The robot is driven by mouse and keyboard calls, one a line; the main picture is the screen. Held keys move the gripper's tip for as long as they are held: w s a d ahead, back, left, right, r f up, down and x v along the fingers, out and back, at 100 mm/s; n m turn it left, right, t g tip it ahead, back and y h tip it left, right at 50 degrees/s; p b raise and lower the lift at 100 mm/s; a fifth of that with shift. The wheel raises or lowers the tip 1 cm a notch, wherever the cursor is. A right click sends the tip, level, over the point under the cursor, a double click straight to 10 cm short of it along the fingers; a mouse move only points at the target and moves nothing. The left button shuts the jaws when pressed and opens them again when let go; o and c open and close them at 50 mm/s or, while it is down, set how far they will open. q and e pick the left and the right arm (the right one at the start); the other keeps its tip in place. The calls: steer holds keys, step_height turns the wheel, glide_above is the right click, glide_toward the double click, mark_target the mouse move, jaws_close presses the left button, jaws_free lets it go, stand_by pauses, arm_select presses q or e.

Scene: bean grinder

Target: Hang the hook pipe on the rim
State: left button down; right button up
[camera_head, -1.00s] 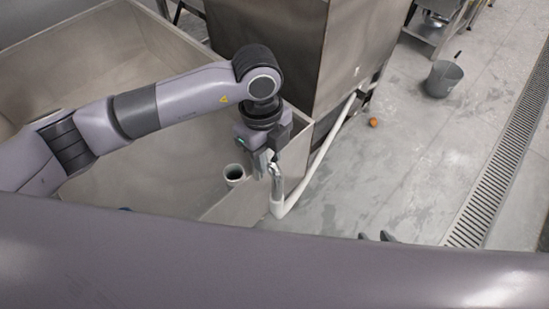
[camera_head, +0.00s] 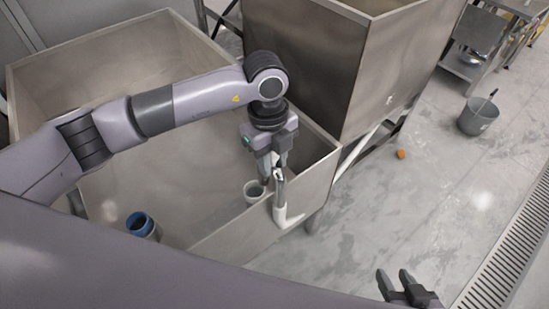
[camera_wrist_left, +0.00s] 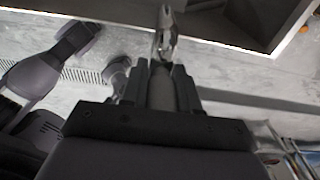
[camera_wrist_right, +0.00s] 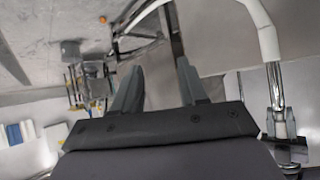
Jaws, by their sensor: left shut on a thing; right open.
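In the head view my left gripper (camera_head: 270,168) is shut on the hook pipe (camera_head: 280,190), near the bin's right-hand wall. The pipe has a shiny metal end and a white bend (camera_head: 287,217); its long white part is mostly hidden or foreshortened. The bin's rim (camera_head: 320,164) runs close beside it; I cannot tell whether they touch. In the left wrist view the metal end (camera_wrist_left: 165,35) extends beyond the fingers. In the right wrist view the white curve (camera_wrist_right: 262,25) stands right of my open, empty right gripper (camera_wrist_right: 155,85), which also shows in the head view (camera_head: 397,277).
A pale cup-like piece (camera_head: 254,193) and a blue-rimmed cylinder (camera_head: 141,222) are at the bin. A second large metal hopper (camera_head: 345,65) stands behind. A grey bucket (camera_head: 478,117) and an orange object (camera_head: 401,154) are on the otherwise open floor at right.

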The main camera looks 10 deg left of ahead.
arm_select(q)
steer(key=shift+f+b, duration=1.3)
steer(key=shift+f, duration=1.2)
step_height(320, 180, down, 4)
steer(key=b, duration=0.3)
arm_select(e)
steer(key=a, duration=0.1)
steer(key=w+f, duration=0.1)
steer(key=a+y, duration=0.1)
steer(key=shift+w+a+f+n+t, duration=0.2)
steer(key=shift+a+f+n+t, duration=0.05)
steer(key=shift+a+n+t, duration=0.15)
steer(key=shift+r, duration=0.15)
arm_select(q)
steer(key=c, duration=0.8)
jaws_free()
steer(key=shift+o, duration=0.2)
arm_select(e)
steer(key=shift+d, duration=0.1)
